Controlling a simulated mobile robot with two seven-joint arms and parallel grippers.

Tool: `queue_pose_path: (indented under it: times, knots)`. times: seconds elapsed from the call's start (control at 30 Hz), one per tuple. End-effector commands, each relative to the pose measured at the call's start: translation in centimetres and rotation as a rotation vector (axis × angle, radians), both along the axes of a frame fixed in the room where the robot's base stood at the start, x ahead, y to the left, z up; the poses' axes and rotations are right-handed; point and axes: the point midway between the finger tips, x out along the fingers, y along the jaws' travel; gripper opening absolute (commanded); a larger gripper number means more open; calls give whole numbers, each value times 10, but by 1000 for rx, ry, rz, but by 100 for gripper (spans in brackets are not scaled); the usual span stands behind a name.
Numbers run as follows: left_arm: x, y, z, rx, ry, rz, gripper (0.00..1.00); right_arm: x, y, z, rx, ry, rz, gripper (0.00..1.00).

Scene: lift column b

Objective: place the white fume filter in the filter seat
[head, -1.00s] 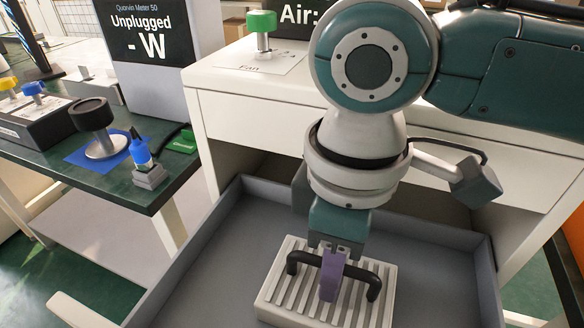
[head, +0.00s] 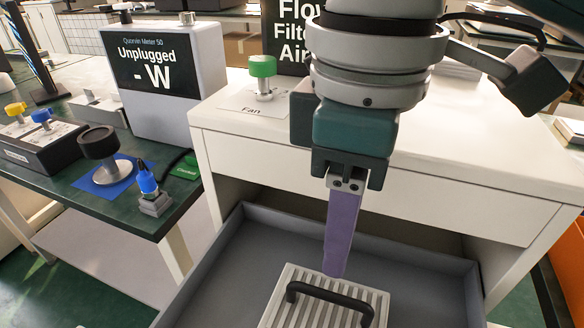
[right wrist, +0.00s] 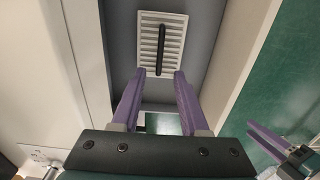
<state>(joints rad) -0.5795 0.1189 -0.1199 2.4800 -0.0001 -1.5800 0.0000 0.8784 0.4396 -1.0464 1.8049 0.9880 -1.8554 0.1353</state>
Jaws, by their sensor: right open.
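The white fume filter (head: 276,313) is a slatted white plate with a black bar handle (head: 330,295). It lies in a grey tray (head: 225,285), its near part cut off by the head view's lower edge. It shows whole in the right wrist view (right wrist: 148,48). My right gripper (head: 335,272) points down above the filter, its purple fingers apart and empty in the right wrist view (right wrist: 163,76), clear of the handle. A purple-fingered gripper, seemingly my left (right wrist: 268,138), shows at that view's lower right; its opening is unclear. I cannot identify the filter seat.
A white cabinet (head: 440,205) stands behind the tray, with a green knob (head: 263,68) on top. To the left, a dark green bench (head: 112,205) holds a meter reading "Unplugged" (head: 195,70), a black knob (head: 98,142) and a blue plug (head: 147,180).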

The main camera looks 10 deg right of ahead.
Motion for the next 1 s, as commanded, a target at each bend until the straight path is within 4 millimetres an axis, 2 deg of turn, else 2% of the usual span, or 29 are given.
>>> queue_pose_path:
  times: [0.1,0.23,0.33,0.43,0.5,0.6,0.67,0.77,0.9,1.0]
  knots:
    - [0,-1,3,-4,1,2,38,0,0,8,0,-1,1,44]
    - [0,-1,2,-5,1,3,38,-2,3,7,9,0,3,44]
    - [0,-1,2,-5,0,3,38,-11,15,-2,62,-5,5,44]
    - [0,-1,2,-5,1,3,38,-26,36,-15,168,-25,-18,44]
    - [0,-1,2,-4,1,3,38,-38,49,-23,256,-51,-70,44]
    - [0,-1,2,-4,1,2,38,-50,54,-32,356,-99,-193,44]
    - [0,-1,2,-2,1,1,38,-57,47,-38,386,-128,-290,44]
    - [0,0,2,0,1,0,38,-71,20,-49,382,-179,-462,44]
    - [0,1,2,3,1,-3,38,-96,-33,-63,287,-239,-662,44]
    - [0,1,2,6,1,-4,38,-114,-64,-68,210,-267,-747,44]
